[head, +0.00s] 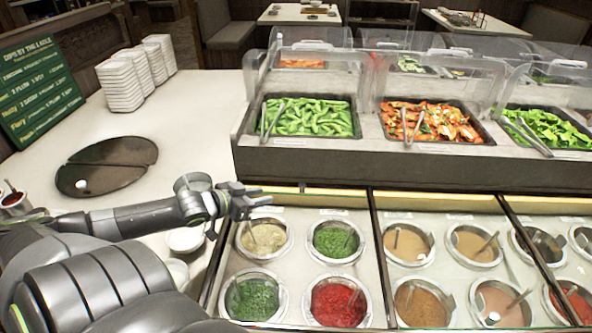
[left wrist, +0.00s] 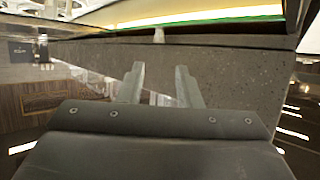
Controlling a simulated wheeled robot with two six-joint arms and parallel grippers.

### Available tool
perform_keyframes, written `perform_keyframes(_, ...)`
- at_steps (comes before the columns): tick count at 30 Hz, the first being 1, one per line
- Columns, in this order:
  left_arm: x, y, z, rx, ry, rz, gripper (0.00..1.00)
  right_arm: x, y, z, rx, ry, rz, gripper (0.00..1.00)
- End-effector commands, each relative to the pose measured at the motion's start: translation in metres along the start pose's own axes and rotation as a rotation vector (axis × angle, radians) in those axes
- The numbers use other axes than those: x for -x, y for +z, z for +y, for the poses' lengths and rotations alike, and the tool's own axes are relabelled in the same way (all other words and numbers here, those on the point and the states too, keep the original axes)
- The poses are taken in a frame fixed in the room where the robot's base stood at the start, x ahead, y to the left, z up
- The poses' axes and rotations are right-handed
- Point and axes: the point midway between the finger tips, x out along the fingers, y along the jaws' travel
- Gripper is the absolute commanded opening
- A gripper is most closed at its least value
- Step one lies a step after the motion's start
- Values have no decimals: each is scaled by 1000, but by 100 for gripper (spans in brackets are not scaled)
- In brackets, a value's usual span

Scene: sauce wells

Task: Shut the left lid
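The left bank of sauce wells (head: 301,268) shows pale, green and red sauces, with no opaque cover over them. A yellow-tan strip with a dark edge (head: 315,200) runs along its back. I take it as part of the left lid, raised or pushed back, but cannot tell how it sits. My left gripper (head: 262,195) is at the strip's left end, above the back left well. In the left wrist view, the left gripper's fingers (left wrist: 161,85) are apart with nothing between them. A yellow strip (left wrist: 200,17) shows beyond. Contact cannot be told. My right gripper is not in view.
Food trays under clear guards (head: 320,78) stand behind the wells. More sauce wells (head: 445,243) lie to the right. White bowls (head: 185,240) sit below my left forearm. A split dark disc (head: 107,165), stacked white dishes (head: 120,85) and a green menu board (head: 38,88) are left.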

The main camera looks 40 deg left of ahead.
Motion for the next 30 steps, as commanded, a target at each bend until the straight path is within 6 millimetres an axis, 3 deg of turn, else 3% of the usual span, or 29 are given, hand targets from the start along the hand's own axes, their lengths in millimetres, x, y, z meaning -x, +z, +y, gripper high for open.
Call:
perform_keyframes(1, -8, 5, 0, -2, 0, 3, 31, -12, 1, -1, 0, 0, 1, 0)
perform_keyframes(14, -57, 4, 1, 1, 1, 4, 31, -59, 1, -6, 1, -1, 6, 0)
perform_keyframes(30, -128, 0, 0, 3, -1, 2, 31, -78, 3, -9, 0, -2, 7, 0)
